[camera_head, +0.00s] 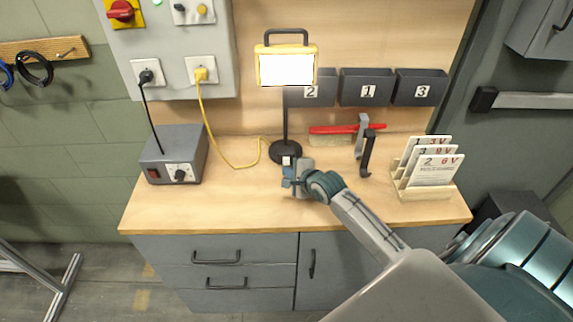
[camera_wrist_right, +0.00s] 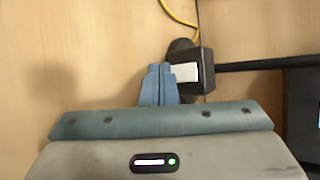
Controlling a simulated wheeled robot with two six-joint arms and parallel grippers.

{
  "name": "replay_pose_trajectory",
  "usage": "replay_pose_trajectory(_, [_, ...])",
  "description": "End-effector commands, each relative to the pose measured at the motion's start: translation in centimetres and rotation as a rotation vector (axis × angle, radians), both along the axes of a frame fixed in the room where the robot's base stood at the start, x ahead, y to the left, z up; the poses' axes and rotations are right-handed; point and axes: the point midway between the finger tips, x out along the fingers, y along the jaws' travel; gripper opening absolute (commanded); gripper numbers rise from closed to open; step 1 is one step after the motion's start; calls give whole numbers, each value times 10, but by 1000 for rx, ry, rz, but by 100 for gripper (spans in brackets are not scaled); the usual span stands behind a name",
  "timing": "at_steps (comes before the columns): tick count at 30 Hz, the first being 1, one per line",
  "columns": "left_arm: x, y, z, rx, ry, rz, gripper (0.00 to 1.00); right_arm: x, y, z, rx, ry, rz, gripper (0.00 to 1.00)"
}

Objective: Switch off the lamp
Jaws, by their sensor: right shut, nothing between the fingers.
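The lamp (camera_head: 286,70) stands at the back middle of the workbench, with a yellow-framed head and a bright white, lit face. A dark pole runs down to its round black base (camera_head: 277,152). A white switch (camera_head: 286,160) sits on a black block at the front of the base. In the right wrist view the white switch (camera_wrist_right: 185,72) shows on the black block (camera_wrist_right: 206,66). My right gripper (camera_head: 289,173) is shut and empty, just in front of the switch. In the right wrist view its blue fingertips (camera_wrist_right: 160,70) are beside the block; I cannot tell whether they touch. My left gripper is out of view.
A grey power box (camera_head: 165,160) stands left on the workbench (camera_head: 245,205), with a yellow cable (camera_head: 235,163) near the lamp. Right of the lamp are a red brush (camera_head: 335,129), a dark clamp-like tool (camera_head: 367,150) and a card rack (camera_head: 425,190). Numbered bins (camera_head: 365,87) hang behind.

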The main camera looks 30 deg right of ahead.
Motion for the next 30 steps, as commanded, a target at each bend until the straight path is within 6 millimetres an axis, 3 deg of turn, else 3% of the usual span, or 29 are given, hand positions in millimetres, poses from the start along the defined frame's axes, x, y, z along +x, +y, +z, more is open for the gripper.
replay_pose_trajectory(30, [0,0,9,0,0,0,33,10,-6,-1,0,0,0,0])
